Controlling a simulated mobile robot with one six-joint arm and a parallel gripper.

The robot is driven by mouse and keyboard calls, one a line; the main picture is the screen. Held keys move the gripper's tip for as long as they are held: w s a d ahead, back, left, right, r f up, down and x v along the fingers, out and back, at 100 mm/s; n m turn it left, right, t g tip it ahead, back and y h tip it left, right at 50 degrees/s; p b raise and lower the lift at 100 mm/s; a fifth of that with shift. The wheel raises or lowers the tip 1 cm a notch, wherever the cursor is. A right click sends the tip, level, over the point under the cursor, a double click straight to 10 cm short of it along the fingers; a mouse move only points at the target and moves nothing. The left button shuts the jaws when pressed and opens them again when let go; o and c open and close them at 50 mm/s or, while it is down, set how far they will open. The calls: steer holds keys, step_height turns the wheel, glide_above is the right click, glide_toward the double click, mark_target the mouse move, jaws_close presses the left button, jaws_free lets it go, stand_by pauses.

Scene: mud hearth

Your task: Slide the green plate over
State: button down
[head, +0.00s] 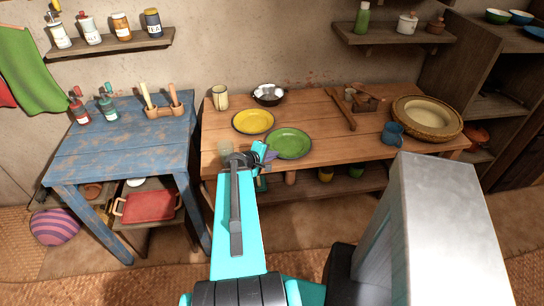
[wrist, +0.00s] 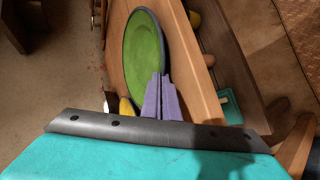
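The green plate (head: 289,143) lies flat near the front edge of the wooden table, right of and nearer than the yellow plate (head: 253,121). The green plate (wrist: 143,48) also shows in the wrist view, with a dark rim. My gripper (head: 270,156) is at the front left of the green plate. In the wrist view its purple fingers (wrist: 160,77) lie side by side, shut with nothing seen between them. Their tips overlap the plate's near edge in view; I cannot tell whether they touch it.
The wooden table (head: 310,108) also holds a cream mug (head: 220,98), a bowl (head: 268,94), a blue mug (head: 393,134) and a large woven basket (head: 428,117). Bare tabletop lies right of the green plate.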

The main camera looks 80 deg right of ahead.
steer(key=c, duration=2)
jaws_free()
steer(key=shift+a+f, duration=0.1)
steer(key=shift+a, duration=0.1)
steer(key=p+v, duration=0.3)
steer(key=p, duration=0.1)
steer(key=shift+w+r, duration=0.1)
steer(key=shift+r, duration=0.15)
steer(key=p+v, duration=0.3)
steer(key=p, duration=0.4)
steer(key=shift+a+r, duration=0.3)
steer(key=shift+r, duration=0.05)
steer(key=shift+p, duration=0.3)
steer(key=shift+w+a, duration=0.1)
